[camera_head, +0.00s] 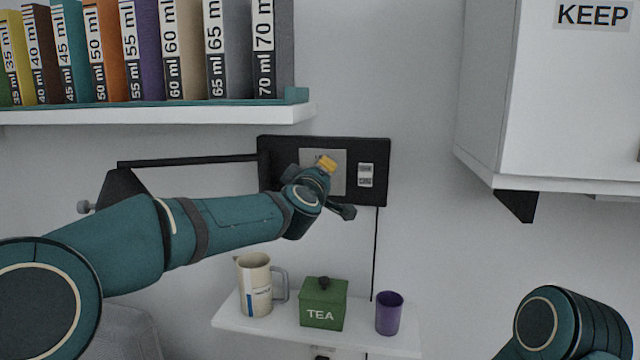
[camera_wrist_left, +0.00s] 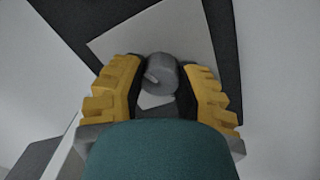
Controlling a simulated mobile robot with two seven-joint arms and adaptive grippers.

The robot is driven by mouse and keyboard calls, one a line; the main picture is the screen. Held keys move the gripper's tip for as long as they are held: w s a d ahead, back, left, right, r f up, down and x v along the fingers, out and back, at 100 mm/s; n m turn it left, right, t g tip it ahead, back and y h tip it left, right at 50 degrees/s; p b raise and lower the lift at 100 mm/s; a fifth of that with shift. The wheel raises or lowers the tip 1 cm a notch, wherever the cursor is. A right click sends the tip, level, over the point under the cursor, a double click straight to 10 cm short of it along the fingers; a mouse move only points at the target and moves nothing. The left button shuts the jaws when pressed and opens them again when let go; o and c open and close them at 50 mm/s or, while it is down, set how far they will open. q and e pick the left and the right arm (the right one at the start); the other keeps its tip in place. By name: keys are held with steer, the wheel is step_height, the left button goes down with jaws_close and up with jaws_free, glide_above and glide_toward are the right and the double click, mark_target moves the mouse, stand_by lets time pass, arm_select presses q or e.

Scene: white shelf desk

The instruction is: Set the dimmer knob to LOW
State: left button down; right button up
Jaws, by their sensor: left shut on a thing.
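The dimmer knob (camera_wrist_left: 160,75) is a grey round knob with a pale pointer mark, on a light plate (camera_head: 338,160) set in a black wall panel (camera_head: 375,152). In the head view my left arm hides the knob. My left gripper (camera_head: 327,163) is at the plate, and in the left wrist view its yellow fingers (camera_wrist_left: 160,85) stand on both sides of the knob, shut on it. The pointer mark slants toward the upper left in the wrist view. No LOW label is readable. My right gripper is out of view; only part of my right arm shows.
Small switches or labels (camera_head: 366,175) sit right of the plate. A book shelf (camera_head: 180,115) is above; a white cabinet (camera_head: 560,110) hangs right.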

arm_select(q)
steer(key=n+b, duration=0.1)
steer(key=n, duration=0.2)
steer(key=shift+a, duration=0.1)
steer(key=n+b, duration=0.1)
steer(key=n, duration=0.2)
steer(key=shift+n+b, duration=0.4)
steer(key=n+b, duration=0.1)
steer(key=n, duration=0.2)
steer(key=shift+n+y, duration=0.3)
steer(key=shift+n+b, duration=0.7)
steer(key=shift+n, duration=1.4)
steer(key=c, duration=0.6)
jaws_free()
